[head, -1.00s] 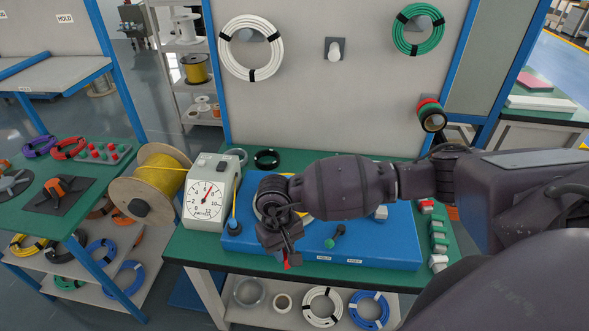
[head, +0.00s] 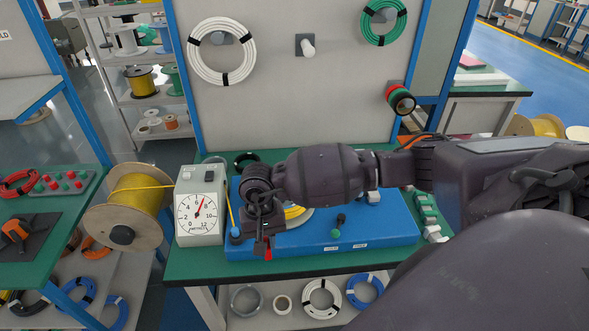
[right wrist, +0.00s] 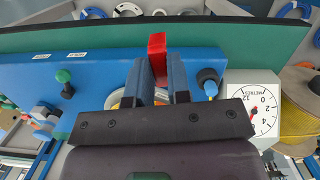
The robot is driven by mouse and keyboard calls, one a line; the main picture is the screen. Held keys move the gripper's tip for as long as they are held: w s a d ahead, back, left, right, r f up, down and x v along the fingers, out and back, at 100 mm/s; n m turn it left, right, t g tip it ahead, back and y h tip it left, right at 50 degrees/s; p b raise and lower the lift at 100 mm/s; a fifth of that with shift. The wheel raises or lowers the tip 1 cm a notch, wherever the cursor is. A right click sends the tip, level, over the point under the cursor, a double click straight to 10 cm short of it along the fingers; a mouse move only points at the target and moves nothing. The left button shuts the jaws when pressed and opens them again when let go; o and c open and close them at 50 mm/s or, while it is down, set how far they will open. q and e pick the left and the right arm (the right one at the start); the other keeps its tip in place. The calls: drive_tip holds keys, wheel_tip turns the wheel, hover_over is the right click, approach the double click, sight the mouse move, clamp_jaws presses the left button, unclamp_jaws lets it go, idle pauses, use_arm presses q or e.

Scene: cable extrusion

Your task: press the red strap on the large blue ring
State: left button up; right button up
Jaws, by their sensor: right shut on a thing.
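My right gripper (head: 265,243) is shut on a red strap (head: 268,253), over the front left part of the blue board. In the right wrist view the strap (right wrist: 157,45) stands out beyond the two fingers (right wrist: 160,68). A blue ring (head: 351,289) with white bands lies on the shelf below the bench, at the right end of its row. Other blue rings (head: 91,291) lie on the lower shelf of the left table. I cannot tell which ring is the large one. The strap is apart from all of them. My left gripper is not in view.
The blue board (head: 370,236) lies on the green bench (head: 190,264), with a yellow-white coil (head: 297,216) partly behind my arm. A dial meter (head: 200,215) and yellow cable spool (head: 140,200) stand left. A white ring (head: 310,298) is beside the shelf's blue ring.

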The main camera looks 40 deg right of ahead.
drive_tip(key=w+d+r+m+t+b, duration=0.1)
drive_tip(key=w+d+r+m, duration=0.3)
drive_tip(key=m, duration=0.7)
drive_tip(key=w+d+r+m+t+b, duration=0.1)
drive_tip(key=d+r+m, duration=0.1)
drive_tip(key=d+m, duration=0.6)
drive_tip(key=w+d+r+m+t+b, duration=0.1)
drive_tip(key=w+d+r+m, duration=0.15)
drive_tip(key=m, duration=1.05)
drive_tip(key=shift+s+d+f+h+b, duration=0.15)
drive_tip(key=shift+f+b, duration=0.45)
drive_tip(key=shift+f, duration=0.3)
drive_tip(key=shift+w+d+f+h+b, duration=0.1)
drive_tip(key=shift+f+h+b, duration=0.05)
drive_tip(key=shift+f+b, duration=1.45)
drive_tip(key=shift+f, duration=1.15)
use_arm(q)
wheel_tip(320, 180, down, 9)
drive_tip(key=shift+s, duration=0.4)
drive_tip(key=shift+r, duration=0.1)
use_arm(e)
drive_tip(key=shift+f, duration=0.15)
drive_tip(key=shift+f+b, duration=0.3)
drive_tip(key=shift+f, duration=0.1)
drive_tip(key=shift+f+b, duration=0.45)
drive_tip(key=shift+f, duration=0.45)
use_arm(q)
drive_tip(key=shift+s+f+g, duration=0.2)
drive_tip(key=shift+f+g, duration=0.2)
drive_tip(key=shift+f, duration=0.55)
